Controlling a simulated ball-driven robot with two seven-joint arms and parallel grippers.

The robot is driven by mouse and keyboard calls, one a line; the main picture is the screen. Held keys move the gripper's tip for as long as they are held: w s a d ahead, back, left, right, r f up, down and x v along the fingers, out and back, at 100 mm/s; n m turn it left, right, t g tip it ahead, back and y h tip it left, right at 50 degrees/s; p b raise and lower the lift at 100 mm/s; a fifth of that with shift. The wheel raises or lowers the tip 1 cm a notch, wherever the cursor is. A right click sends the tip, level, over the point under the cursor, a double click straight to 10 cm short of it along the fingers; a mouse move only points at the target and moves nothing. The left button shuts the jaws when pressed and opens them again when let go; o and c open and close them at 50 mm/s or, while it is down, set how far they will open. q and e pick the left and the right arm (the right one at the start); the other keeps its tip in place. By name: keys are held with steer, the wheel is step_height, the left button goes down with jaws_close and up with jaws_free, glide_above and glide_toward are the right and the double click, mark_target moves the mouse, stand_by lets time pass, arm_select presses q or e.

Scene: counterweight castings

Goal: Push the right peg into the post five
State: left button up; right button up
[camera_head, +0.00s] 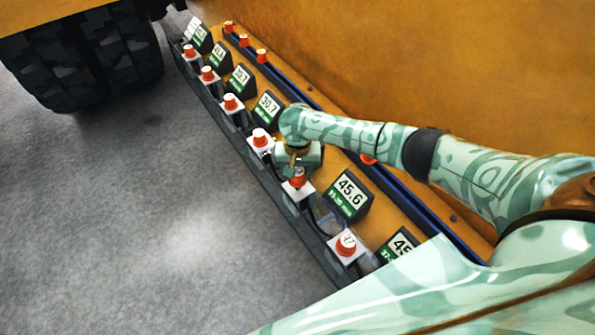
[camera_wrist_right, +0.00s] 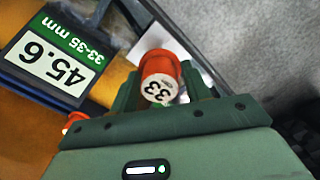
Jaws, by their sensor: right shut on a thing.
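My right gripper (camera_head: 297,168) is shut on an orange peg (camera_head: 298,180), at a white post block (camera_head: 296,191) in the front row. In the right wrist view the same peg (camera_wrist_right: 158,72) sits between the two green fingers of the gripper (camera_wrist_right: 162,88), its pale end marked 33. The white block (camera_wrist_right: 166,38) shows behind it. I cannot tell how deep the peg sits in the post. A sign (camera_head: 349,194) reading 45.6 and 33-35 mm stands beside this post. My left gripper is not in view.
Other front-row posts carry orange pegs, such as one nearer (camera_head: 346,243) and one farther (camera_head: 260,138). A blue rail (camera_head: 300,92) with more orange pegs runs behind the signs, beside an orange wall (camera_head: 430,70). Grey floor (camera_head: 130,220) is clear at left; black tires (camera_head: 60,70) stand beyond.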

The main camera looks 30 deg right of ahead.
mark_target(297, 181)
steer(key=shift+p, duration=0.4)
steer(key=shift+f+b, duration=0.95)
steer(key=shift+f, duration=1)
steer(key=o, duration=1.1)
steer(key=shift+r+p, duration=2.95)
steer(key=shift+r, duration=5.2)
